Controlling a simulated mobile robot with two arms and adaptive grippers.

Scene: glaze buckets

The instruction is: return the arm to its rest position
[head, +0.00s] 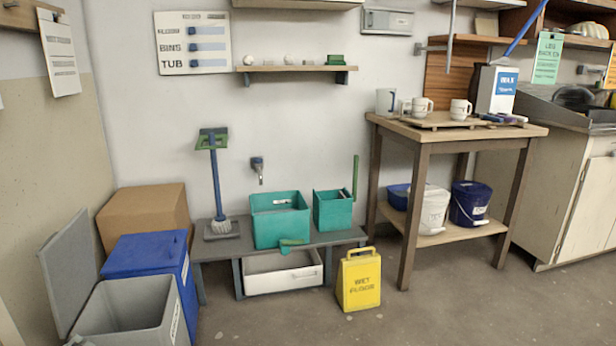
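Neither of my grippers shows clearly in the head view, and no arm of mine reaches into the scene. I cannot see whether either hand holds anything. A white bucket (433,211) and a dark blue bucket (470,204) stand on the lower shelf of the wooden table (409,160).
A low grey bench (344,237) bears teal bins (281,225). A yellow wet-floor sign (359,282) stands before it. An open grey bin (135,305), a blue bin (150,255) and a cardboard box (143,212) fill the left. The floor (440,315) in front is clear.

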